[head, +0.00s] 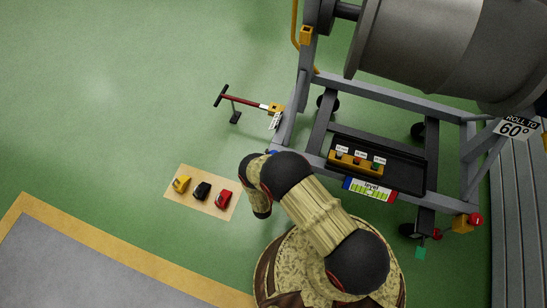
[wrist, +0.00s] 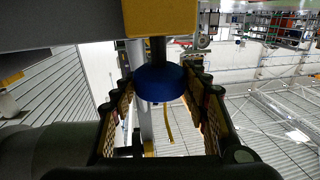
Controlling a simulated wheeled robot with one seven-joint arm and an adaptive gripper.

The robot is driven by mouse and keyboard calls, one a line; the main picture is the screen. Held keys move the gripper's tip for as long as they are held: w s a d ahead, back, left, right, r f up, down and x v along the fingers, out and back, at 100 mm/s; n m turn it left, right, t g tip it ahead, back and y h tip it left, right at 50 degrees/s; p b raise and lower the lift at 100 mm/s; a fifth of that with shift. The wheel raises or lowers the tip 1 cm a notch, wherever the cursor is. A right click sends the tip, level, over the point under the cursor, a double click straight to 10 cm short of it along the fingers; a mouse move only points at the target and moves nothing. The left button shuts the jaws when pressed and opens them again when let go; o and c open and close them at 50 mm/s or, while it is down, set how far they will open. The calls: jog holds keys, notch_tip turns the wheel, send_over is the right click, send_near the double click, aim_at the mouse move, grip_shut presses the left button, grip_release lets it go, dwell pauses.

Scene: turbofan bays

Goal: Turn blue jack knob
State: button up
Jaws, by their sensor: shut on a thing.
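The blue jack knob (wrist: 160,83) is a rounded blue cap on a dark stem below a yellow block (wrist: 160,18) in the wrist view. My gripper (wrist: 161,98) has one finger on each side of the knob and is shut on it. In the head view only a small bit of blue (head: 272,152) shows at the stand's near left corner, beside my arm. My arm hides most of the knob and the fingers there.
The grey stand (head: 310,130) carries a large engine drum (head: 420,45). A level gauge (head: 369,188) sits on its front beam. A red-handled tow bar (head: 240,98) sticks out left. A mat (head: 190,201) with several small items lies on the floor. The green floor at left is open.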

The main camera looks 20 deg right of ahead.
jog(key=shift+w, duration=0.1)
jog(key=o, duration=1.2)
jog(key=shift+c, duration=0.2)
jog(key=v, duration=1.2)
